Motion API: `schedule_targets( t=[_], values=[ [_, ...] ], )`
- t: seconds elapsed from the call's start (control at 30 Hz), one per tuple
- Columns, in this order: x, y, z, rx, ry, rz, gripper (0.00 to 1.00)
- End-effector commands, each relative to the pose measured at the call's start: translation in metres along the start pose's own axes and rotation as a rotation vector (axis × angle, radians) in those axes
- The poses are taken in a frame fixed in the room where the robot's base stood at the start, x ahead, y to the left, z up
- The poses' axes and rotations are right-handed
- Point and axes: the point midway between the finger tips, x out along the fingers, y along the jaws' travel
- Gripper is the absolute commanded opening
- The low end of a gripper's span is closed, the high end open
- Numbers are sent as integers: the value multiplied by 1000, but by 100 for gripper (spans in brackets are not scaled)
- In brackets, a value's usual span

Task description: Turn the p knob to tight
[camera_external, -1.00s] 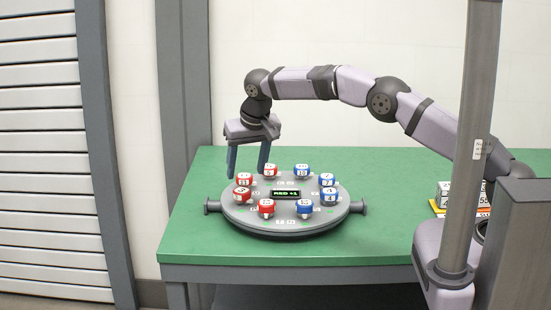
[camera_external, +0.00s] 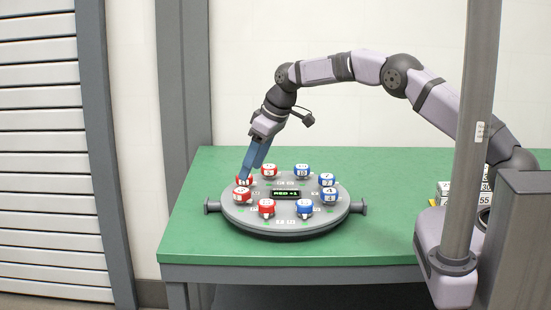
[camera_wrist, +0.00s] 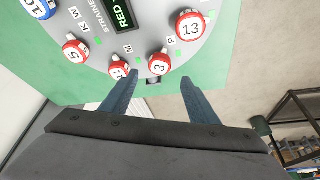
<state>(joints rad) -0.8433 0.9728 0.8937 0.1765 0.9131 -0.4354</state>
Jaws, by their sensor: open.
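A round grey plate (camera_external: 285,222) carries a ring of numbered knobs, red on the left and blue on the right. In the wrist view the letter P (camera_wrist: 171,40) is printed between the red knob marked 3 (camera_wrist: 158,63) and the red knob marked 13 (camera_wrist: 190,27); which one it names is unclear. My gripper (camera_external: 248,172) is open and points down at the plate's left side, partly hiding a red knob there. In the wrist view the fingertips (camera_wrist: 159,76) are either side of the 3 knob's outer edge, apparently holding nothing.
Red knobs marked 11 (camera_wrist: 118,68) and 5 (camera_wrist: 75,50) sit close by; the 11 knob is beside the left finger. A display (camera_external: 285,194) at the plate's centre reads "RED +1". Handles stick out at both sides. The green table (camera_external: 375,225) is mostly clear; labelled boxes (camera_external: 443,188) stand right.

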Motion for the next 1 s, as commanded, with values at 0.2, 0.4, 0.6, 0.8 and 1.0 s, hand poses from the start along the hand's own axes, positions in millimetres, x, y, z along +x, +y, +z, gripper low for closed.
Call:
schedule_targets(
  t=[0.2, 0.4, 0.6, 0.8, 1.0],
  values=[
    [1, 0, 0, -18, -1, 1, 55],
    [13, 0, 0, -16, -3, 0, 55],
    [35, 0, 0, -16, -3, 0, 55],
    [56, 0, 0, -16, -2, 0, 55],
    [68, 0, 0, -15, -1, 1, 55]
  ],
)
